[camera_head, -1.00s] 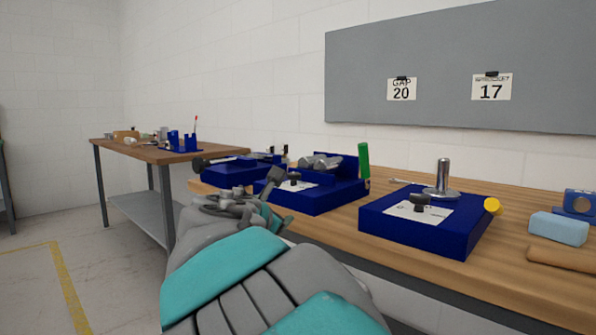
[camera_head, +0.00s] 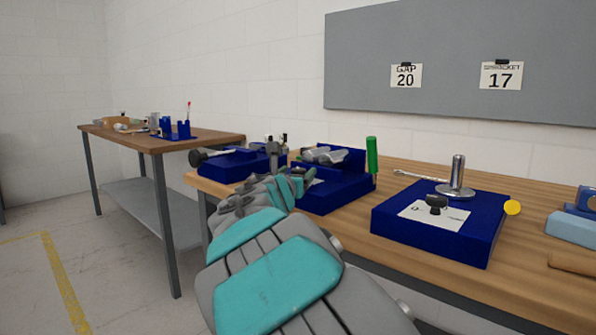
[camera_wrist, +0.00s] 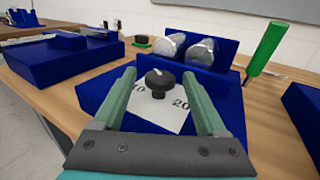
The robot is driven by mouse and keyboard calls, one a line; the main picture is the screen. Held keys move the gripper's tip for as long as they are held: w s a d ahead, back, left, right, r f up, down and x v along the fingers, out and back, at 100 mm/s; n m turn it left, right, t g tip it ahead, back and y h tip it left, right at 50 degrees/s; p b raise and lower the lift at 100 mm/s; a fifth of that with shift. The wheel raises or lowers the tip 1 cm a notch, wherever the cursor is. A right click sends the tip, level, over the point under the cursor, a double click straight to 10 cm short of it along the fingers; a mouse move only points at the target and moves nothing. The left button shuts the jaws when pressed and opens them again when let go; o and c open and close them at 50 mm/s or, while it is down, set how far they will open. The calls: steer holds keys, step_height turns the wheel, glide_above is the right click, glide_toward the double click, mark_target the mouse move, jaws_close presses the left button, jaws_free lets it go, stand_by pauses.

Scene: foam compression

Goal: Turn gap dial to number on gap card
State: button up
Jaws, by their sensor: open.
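The gap card (camera_head: 405,76) hangs on the grey wall board and reads GAP 20. The dial, a black knob (camera_wrist: 159,83), stands on a white plate (camera_wrist: 155,115) on a blue block with two metal rollers. The plate shows 20 at right and a partly hidden number at left. A small light mark shows on the knob's top, but I cannot tell what it points at. My gripper (camera_wrist: 160,80) is open, with its green fingers either side of the knob in the wrist view; contact is not visible. In the head view my gripper (camera_head: 297,183) hides the knob.
A second blue block (camera_head: 430,225) with a black knob and metal post stands to the right. A green handle (camera_head: 371,155) rises beside the roller block (camera_head: 335,187). Another blue block (camera_wrist: 60,62) is at left. A card (camera_head: 502,76) reads 17.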

steer(key=shift+w+d, duration=0.15)
steer(key=shift+w, duration=0.65)
steer(key=shift+c, duration=0.2)
jaws_close()
